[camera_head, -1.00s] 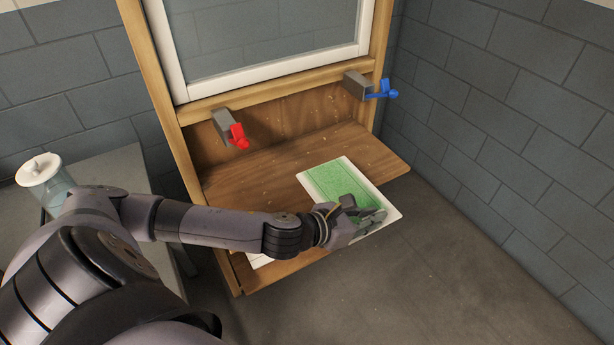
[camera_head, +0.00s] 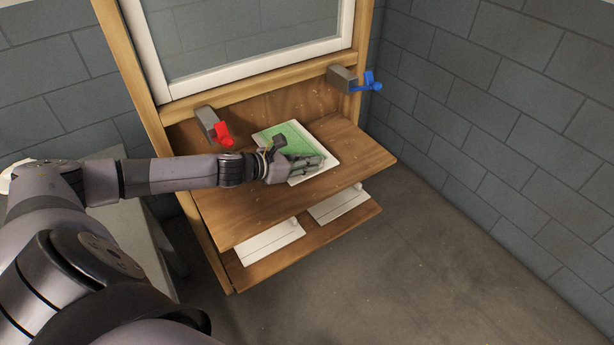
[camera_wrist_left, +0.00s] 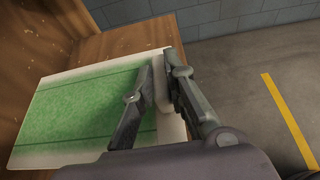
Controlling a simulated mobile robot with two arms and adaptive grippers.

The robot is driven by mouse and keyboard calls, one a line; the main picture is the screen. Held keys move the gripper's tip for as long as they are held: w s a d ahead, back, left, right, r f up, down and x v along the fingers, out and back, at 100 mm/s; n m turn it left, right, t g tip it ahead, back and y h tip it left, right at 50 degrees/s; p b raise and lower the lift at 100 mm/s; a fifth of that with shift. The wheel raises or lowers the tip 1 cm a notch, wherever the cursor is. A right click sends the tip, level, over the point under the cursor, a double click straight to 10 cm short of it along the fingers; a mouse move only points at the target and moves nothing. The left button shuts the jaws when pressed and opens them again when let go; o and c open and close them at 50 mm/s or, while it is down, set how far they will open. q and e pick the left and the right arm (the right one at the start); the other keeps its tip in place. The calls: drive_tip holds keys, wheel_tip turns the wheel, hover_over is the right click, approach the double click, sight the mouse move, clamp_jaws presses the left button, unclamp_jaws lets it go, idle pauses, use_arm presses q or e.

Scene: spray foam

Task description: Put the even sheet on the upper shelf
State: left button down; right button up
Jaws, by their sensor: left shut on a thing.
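The sheet (camera_head: 276,131) is a white-edged panel with an even green face. It lies flat over the upper shelf (camera_head: 350,153), toward the back board. I cannot tell whether it touches the wood. In the left wrist view the gripper's fingers (camera_wrist_left: 158,98) close on the white margin of the sheet (camera_wrist_left: 75,108). Part of the sheet is hidden behind the hand. My right gripper is not in view.
Two white panels (camera_head: 268,242) (camera_head: 338,203) lie on the lower shelf (camera_head: 300,252). A red lever (camera_head: 224,134) and a blue lever (camera_head: 370,83) stick out from the frame above the upper shelf. A grey table (camera_head: 130,215) stands at left. The upper shelf's right part is bare.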

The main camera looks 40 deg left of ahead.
use_arm(q)
wheel_tip(320, 180, down, 2)
drive_tip(key=shift+f, duration=0.2)
wheel_tip(320, 180, down, 4)
drive_tip(key=shift+r, duration=0.1)
drive_tip(key=shift+w+a+f, duration=0.15)
drive_tip(key=shift+a+f, duration=0.1)
drive_tip(key=shift+f, duration=0.15)
drive_tip(key=c, duration=1.6)
unclamp_jaws()
drive_tip(key=shift+f, duration=0.1)
drive_tip(key=shift+c, duration=0.2)
drive_tip(key=shift+o, duration=0.2)
